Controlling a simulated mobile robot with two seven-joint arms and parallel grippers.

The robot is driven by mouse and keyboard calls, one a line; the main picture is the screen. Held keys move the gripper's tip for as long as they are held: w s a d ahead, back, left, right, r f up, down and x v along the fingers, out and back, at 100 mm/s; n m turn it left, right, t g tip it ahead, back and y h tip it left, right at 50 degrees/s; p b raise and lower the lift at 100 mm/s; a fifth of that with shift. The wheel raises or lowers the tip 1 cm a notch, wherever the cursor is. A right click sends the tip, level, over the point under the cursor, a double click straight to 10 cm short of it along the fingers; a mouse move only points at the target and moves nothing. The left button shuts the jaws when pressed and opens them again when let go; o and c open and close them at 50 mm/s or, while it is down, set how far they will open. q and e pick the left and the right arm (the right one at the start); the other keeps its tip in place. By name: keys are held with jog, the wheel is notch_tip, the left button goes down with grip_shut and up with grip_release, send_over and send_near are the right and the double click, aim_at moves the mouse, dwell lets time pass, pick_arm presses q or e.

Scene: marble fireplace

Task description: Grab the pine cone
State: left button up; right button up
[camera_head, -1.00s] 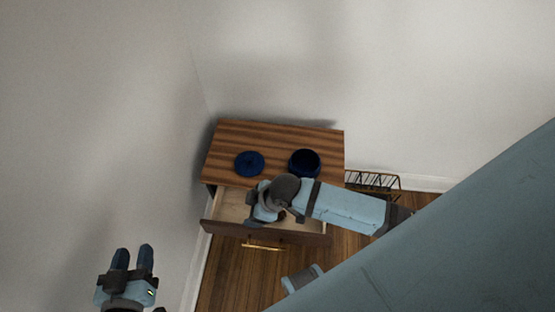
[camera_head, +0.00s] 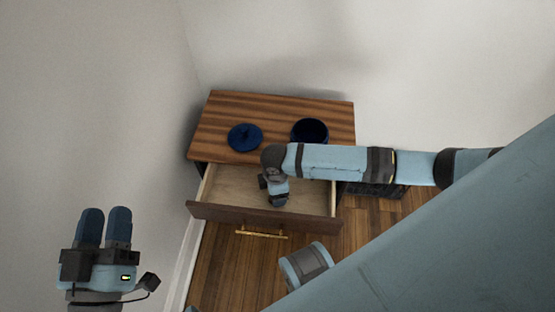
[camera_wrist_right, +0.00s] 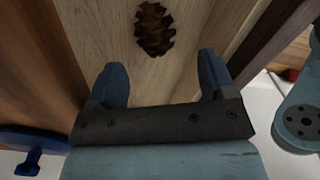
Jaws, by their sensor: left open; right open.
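The pine cone (camera_wrist_right: 154,28) is small, brown and scaly and lies on the pale wooden floor of the open drawer (camera_head: 235,187). It shows in the right wrist view, ahead of the fingertips. My right gripper (camera_wrist_right: 160,75) is open and empty, its two blue fingers spread apart, with the cone beyond the gap between them and not touching. In the head view my right arm reaches over the drawer and hides the cone. My left gripper (camera_head: 104,212) is open and empty at the lower left, far from the drawer.
The drawer belongs to a striped wooden cabinet (camera_head: 270,108). On its top are a dark blue pot (camera_head: 310,131), open, and its blue lid (camera_head: 245,137). A dark wire basket (camera_head: 375,190) stands to the right on the floor. A wall is close on the left.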

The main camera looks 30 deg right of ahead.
jog(key=f+b, duration=0.1)
jog(key=f, duration=0.1)
jog(key=f+b, duration=0.1)
jog(key=f, duration=0.1)
jog(key=f+b, duration=0.1)
jog(key=f, duration=0.1)
jog(key=shift+w+d, duration=0.1)
jog(key=shift+d, duration=0.2)
pick_arm(q)
jog(key=f, duration=0.1)
jog(key=f+g, duration=0.1)
jog(key=f, duration=0.1)
jog(key=f+g, duration=0.1)
jog(key=f, duration=0.1)
jog(key=shift+w+d+f+m, duration=0.15)
jog(key=shift+d+m, duration=0.1)
jog(key=shift+m, duration=0.05)
pick_arm(e)
jog(key=c, duration=1)
